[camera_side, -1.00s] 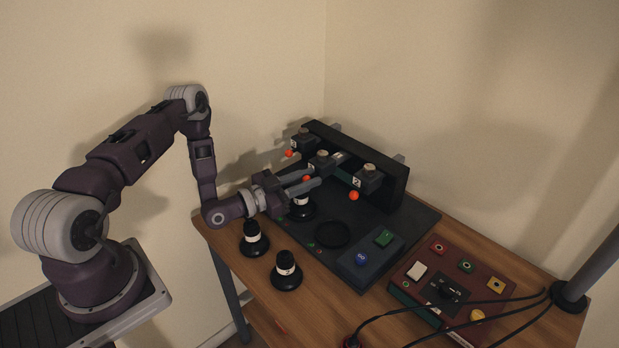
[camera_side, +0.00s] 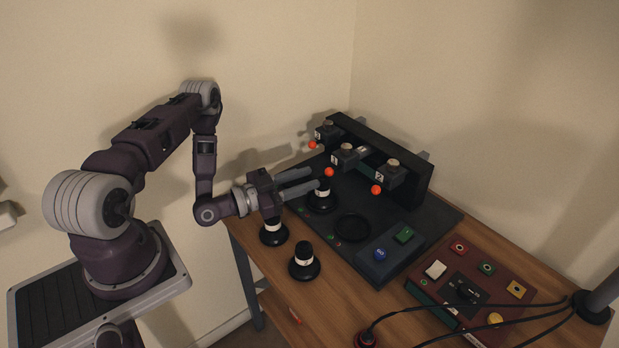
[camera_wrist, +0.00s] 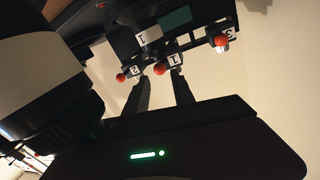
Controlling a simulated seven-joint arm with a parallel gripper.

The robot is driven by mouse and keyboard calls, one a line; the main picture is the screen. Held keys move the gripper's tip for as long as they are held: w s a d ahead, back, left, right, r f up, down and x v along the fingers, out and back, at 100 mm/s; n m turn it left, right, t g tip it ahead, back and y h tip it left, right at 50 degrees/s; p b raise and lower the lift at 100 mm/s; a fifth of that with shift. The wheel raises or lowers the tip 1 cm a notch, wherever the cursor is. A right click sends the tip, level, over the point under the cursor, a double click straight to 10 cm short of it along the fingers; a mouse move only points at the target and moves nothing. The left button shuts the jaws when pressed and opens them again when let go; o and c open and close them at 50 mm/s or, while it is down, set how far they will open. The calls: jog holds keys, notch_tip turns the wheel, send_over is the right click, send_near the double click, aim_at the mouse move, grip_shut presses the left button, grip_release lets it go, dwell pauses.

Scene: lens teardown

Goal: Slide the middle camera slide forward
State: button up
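The middle camera slide (camera_side: 346,155) is a dark block with a red ball knob (camera_side: 329,172), standing out nearer the arm than the blocks on either side. In the wrist view its label reads 1 and its knob (camera_wrist: 159,69) lies between and just beyond my fingertips. My gripper (camera_side: 321,178) is open and empty in front of the knob, its two grey fingers spread. No contact with the knob shows. The end slide blocks 3 (camera_side: 326,132) and 2 (camera_side: 391,172) also carry red knobs, and sit further back.
A black lens piece (camera_side: 321,198) stands just below my fingers. Two more stand on the wood, one under my gripper (camera_side: 273,232) and one nearer (camera_side: 304,263). A blue button box (camera_side: 383,254) and a red control box (camera_side: 470,285) with cables are at right.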

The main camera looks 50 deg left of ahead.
jog(key=shift+o, duration=1.4)
jog(key=shift+r, duration=0.15)
notch_tip(320, 180, up, 26)
jog(key=d+f+m+g+h, duration=0.1)
jog(key=d+f+m+g, duration=0.25)
jog(key=f, duration=0.45)
jog(key=d+f+m+g, duration=0.3)
jog(key=d+f+g, duration=0.1)
jog(key=f, duration=0.3)
notch_tip(320, 180, down, 9)
jog(key=s+a+m+g+y, duration=0.2)
jog(key=m+g+y, duration=0.3)
jog(key=m+g, duration=0.15)
jog(key=w+a+r+m+t+y, duration=0.2)
jog(key=w+a+r+m+y, duration=0.1)
jog(key=r+m+y, duration=0.4)
jog(key=d+r+m+t+y, duration=0.15)
jog(key=d+r+y, duration=0.25)
jog(key=r, duration=0.4)
jog(key=d+r+t+y, duration=0.3)
jog(key=d+r, duration=0.1)
jog(key=r, duration=0.5)
send_near(330, 175)
jog(key=x, duration=0.9)
